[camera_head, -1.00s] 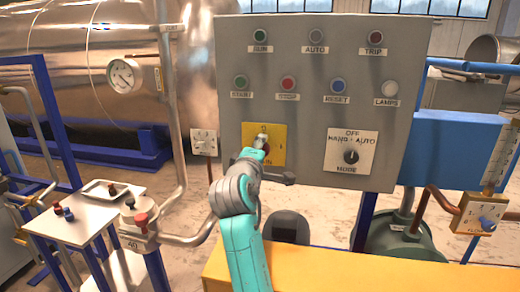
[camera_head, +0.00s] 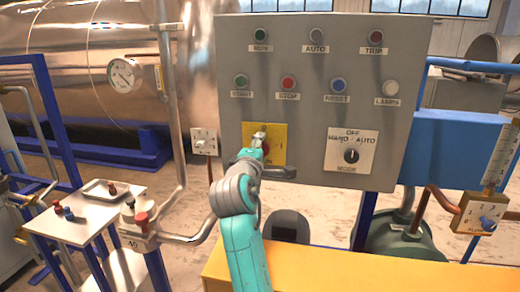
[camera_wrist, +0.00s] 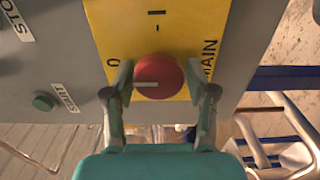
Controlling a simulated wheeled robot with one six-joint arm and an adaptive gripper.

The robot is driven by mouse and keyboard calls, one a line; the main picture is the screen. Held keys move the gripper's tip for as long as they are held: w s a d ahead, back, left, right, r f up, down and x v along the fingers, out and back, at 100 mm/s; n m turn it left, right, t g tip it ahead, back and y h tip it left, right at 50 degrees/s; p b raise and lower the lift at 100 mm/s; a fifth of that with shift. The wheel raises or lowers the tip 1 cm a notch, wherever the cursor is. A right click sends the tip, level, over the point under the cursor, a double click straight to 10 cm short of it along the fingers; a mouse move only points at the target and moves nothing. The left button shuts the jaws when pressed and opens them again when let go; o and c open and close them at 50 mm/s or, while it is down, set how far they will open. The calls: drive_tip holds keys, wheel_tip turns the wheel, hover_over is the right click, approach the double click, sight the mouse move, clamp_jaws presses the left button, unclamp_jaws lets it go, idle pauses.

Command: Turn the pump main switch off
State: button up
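The pump main switch is a red round knob (camera_wrist: 159,78) on a yellow plate (camera_head: 277,133) marked 0, I and MAIN, low on the grey panel. In the wrist view, the white line on the knob points left, toward the 0. My gripper (camera_wrist: 160,80) has one finger on each side of the knob, close against its edges and apparently touching it.
The grey panel (camera_head: 310,115) also carries a MODE selector (camera_head: 351,156), a red STOP button (camera_head: 288,82), a green START button (camera_head: 240,81) and several lamps. A yellow block (camera_head: 350,272) is in front below. A small table (camera_head: 85,215) with a tray stands left.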

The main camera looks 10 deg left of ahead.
idle(0.3)
drive_tip(key=s, duration=1.2)
drive_tip(key=shift+a, duration=0.2)
